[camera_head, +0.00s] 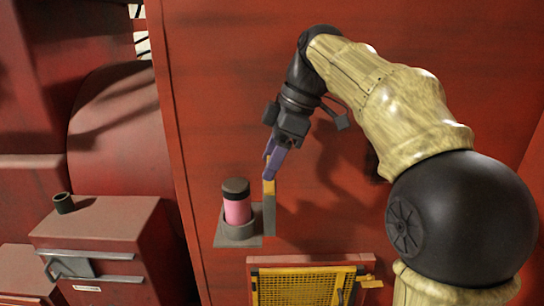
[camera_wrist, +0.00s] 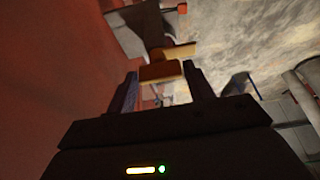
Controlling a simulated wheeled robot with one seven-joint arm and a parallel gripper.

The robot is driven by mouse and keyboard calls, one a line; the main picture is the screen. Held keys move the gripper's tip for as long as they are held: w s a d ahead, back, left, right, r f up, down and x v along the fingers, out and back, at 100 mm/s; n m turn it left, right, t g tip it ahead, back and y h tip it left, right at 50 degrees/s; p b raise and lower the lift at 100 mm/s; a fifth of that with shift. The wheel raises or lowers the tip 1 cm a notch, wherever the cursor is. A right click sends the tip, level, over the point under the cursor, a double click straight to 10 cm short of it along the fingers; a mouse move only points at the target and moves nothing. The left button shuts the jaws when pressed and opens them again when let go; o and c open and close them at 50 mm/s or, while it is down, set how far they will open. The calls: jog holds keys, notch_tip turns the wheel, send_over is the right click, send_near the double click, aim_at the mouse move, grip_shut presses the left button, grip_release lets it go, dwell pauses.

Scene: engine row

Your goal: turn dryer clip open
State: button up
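A pink cylinder with a dark cap, seemingly the dryer (camera_head: 237,203), stands upright in a grey bracket on the red panel. The clip (camera_head: 269,187) shows as a small yellow piece on a grey upright plate just right of it. My gripper (camera_head: 270,167), with purple fingers, points down at the clip from above, its tips at the yellow piece. In the wrist view the fingers (camera_wrist: 160,84) stand apart, with a yellow block, seemingly the clip (camera_wrist: 160,72), between and just beyond their tips. I cannot tell whether they touch it.
A yellow mesh guard (camera_head: 305,287) sits low on the panel below the bracket. A red box (camera_head: 105,225) with metal rails and a dark cup on top stands at left. The red panel (camera_head: 215,90) above the dryer is bare.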

jog(key=shift+o, duration=1.3)
jog(key=v, duration=0.7)
jog(key=shift+r, duration=0.2)
jog(key=shift+d, duration=0.15)
